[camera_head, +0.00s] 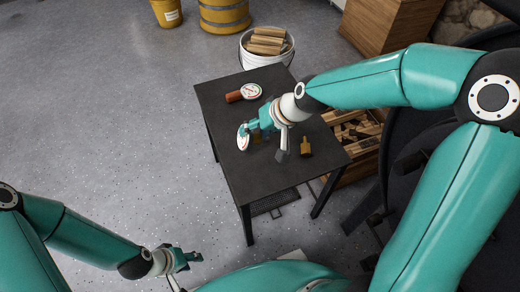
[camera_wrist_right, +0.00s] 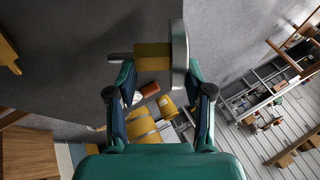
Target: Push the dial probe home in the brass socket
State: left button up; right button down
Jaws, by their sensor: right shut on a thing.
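My right gripper (camera_head: 252,132) is low over the left part of the dark table and is shut on the dial probe. The dial probe (camera_head: 242,137) has a round dial with a pale face, turned to the left. In the right wrist view, the dial (camera_wrist_right: 180,55) shows edge-on beyond my right gripper (camera_wrist_right: 158,75), with a brass-coloured block (camera_wrist_right: 152,57) and a thin grey stem pointing left. A brass-coloured piece with a narrow neck (camera_head: 306,147) is on the table to the right; I cannot tell whether it is the socket. My left gripper (camera_head: 184,259) is at lower left, away from the table.
A second dial with an orange-brown handle (camera_head: 245,93) lies at the back of the table (camera_head: 262,180). A white bucket of firewood (camera_head: 267,49) stands behind the table. A crate of wood pieces (camera_head: 352,132) is at its right. The table's front is clear.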

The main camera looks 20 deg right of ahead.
aim_at(259, 137)
notch_tip(259, 137, down, 4)
jog(key=shift+r+b, duration=0.25)
jog(key=shift+b, duration=0.25)
jog(key=c, duration=1.9)
grip_release()
jog(key=shift+f+b, duration=1.2)
jog(key=shift+f, duration=0.75)
pick_arm(q)
notch_tip(259, 137, down, 4)
jog(key=shift+f, duration=0.1)
pick_arm(e)
jog(key=shift+r, duration=0.1)
jog(key=o, duration=1.4)
jog(key=shift+o, duration=0.2)
